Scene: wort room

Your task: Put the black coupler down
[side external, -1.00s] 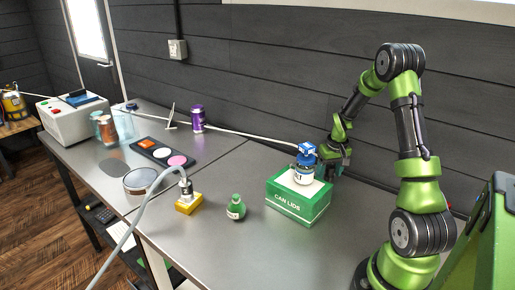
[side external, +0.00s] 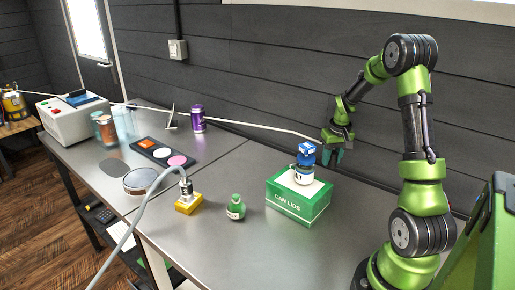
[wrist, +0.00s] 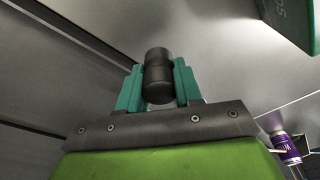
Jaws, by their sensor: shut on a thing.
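The black coupler (wrist: 158,75) is a short dark cylinder. In the wrist view it sits between the two teal fingers of my gripper (wrist: 158,88), which is shut on it. In the side view my gripper (side external: 338,156) hangs above the back of the table, behind and to the right of the green CAN LIDS box (side external: 297,206). The coupler is too small or hidden to make out there. I cannot tell its exact height above the table.
A green bottle (side external: 236,208), a yellow block (side external: 189,206) and a purple can (side external: 198,119) stand on the table. Its middle is fairly clear.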

